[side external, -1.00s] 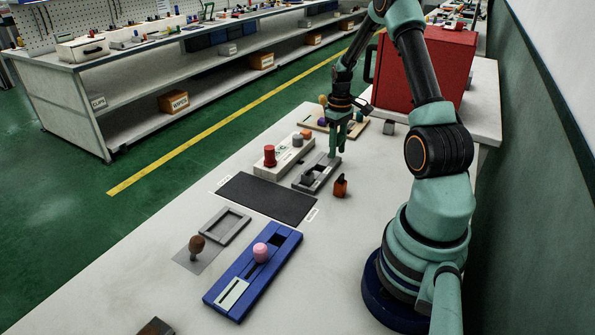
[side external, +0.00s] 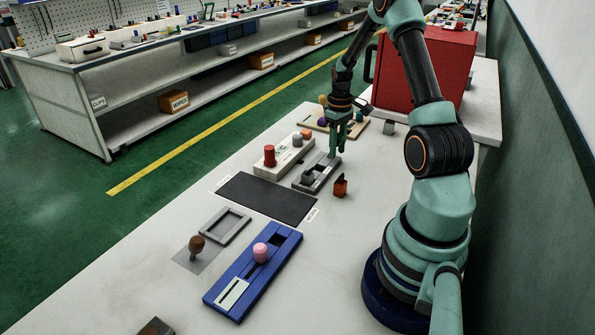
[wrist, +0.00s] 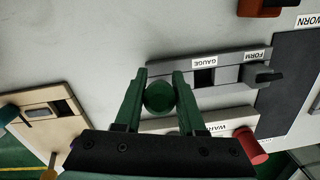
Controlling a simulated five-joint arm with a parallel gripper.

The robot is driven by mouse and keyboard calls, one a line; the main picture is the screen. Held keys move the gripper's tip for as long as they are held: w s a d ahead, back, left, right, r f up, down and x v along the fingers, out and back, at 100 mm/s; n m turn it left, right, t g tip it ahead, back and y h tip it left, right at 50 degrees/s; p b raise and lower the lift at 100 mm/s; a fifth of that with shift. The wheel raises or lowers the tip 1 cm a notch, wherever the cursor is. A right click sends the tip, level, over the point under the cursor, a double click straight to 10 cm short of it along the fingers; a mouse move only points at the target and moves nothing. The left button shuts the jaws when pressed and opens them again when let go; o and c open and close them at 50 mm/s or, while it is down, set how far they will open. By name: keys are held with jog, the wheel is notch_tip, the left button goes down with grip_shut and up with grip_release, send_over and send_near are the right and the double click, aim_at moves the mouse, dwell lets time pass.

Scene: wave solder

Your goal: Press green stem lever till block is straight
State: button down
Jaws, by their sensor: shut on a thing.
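A grey fixture (side external: 325,178) lies on the white table. In the wrist view the fixture (wrist: 222,91) carries the labels FORM and GAUGE, with a dark opening beside GAUGE. A small dark piece (wrist: 264,76) sits at the FORM end; I cannot tell whether it is straight. A round green knob (wrist: 159,96), the top of the green lever, is at the fixture's other end. My gripper (wrist: 160,92) has its two green fingers closed on the knob from both sides. In the side view my gripper (side external: 337,147) points down at the fixture's far end and hides the lever.
A cream block (side external: 285,158) with a red knob stands close on the left. An orange-red piece (side external: 340,187) stands close on the right. A dark mat (side external: 266,199) and a blue slotted board (side external: 220,300) lie nearer. A red case (side external: 425,70) stands behind.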

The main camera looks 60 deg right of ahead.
jog(key=shift+w+a, duration=0.1)
jog(key=shift+a, duration=0.1)
dwell(0.4)
jog(key=shift+w+r+g+y, duration=0.1)
jog(key=shift+w+g+y, duration=0.2)
jog(key=shift+y, duration=0.1)
jog(key=c, duration=0.5)
grip_release()
jog(key=shift+c, duration=0.2)
jog(key=shift+d, duration=0.1)
notch_tip(320, 180, up, 12)
jog(key=w+d, duration=0.1)
jog(key=shift+d, duration=0.1)
